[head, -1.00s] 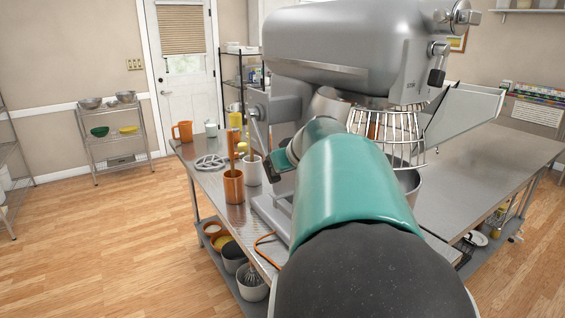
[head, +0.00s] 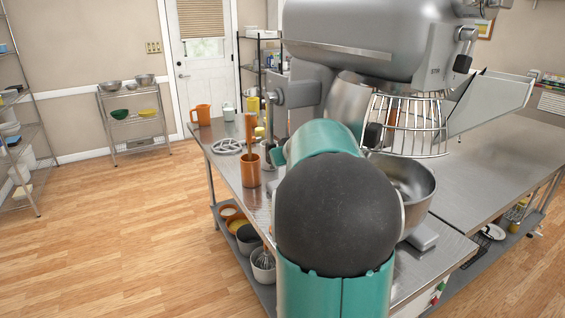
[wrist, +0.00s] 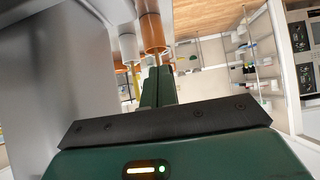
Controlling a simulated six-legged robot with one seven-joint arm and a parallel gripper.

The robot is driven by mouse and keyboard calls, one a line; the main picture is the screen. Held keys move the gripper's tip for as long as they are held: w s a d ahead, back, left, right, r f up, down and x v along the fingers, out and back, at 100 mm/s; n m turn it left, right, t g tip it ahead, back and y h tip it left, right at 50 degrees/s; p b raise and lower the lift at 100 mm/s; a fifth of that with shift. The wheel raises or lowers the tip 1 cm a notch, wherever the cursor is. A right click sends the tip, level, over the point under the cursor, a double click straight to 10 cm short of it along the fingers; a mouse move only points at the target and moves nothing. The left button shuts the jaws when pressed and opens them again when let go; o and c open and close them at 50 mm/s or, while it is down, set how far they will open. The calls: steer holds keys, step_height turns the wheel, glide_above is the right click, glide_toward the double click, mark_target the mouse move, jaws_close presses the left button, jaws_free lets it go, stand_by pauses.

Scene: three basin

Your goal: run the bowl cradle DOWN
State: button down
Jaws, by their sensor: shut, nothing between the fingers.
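The large grey stand mixer (head: 385,40) fills the upper middle of the head view. Its steel bowl (head: 408,190) sits below the wire guard (head: 408,125), partly behind my teal and black arm. The cradle that bears the bowl is mostly hidden by my arm. My gripper is hidden behind my arm in the head view. In the wrist view my gripper (wrist: 160,72) has its dark green fingers together and empty, beside a big pale grey surface (wrist: 60,70).
The steel table (head: 228,165) holds an orange crock (head: 250,168), a spoked ring (head: 228,147) and an orange mug (head: 201,114). The lower shelf carries several tubs, one with a whisk (head: 264,262). The wood floor (head: 130,230) at the left is clear.

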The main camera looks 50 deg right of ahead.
steer(key=shift+w, duration=0.25)
stand_by(0.5)
steer(key=shift+s+f, duration=0.1)
steer(key=shift+f, duration=0.05)
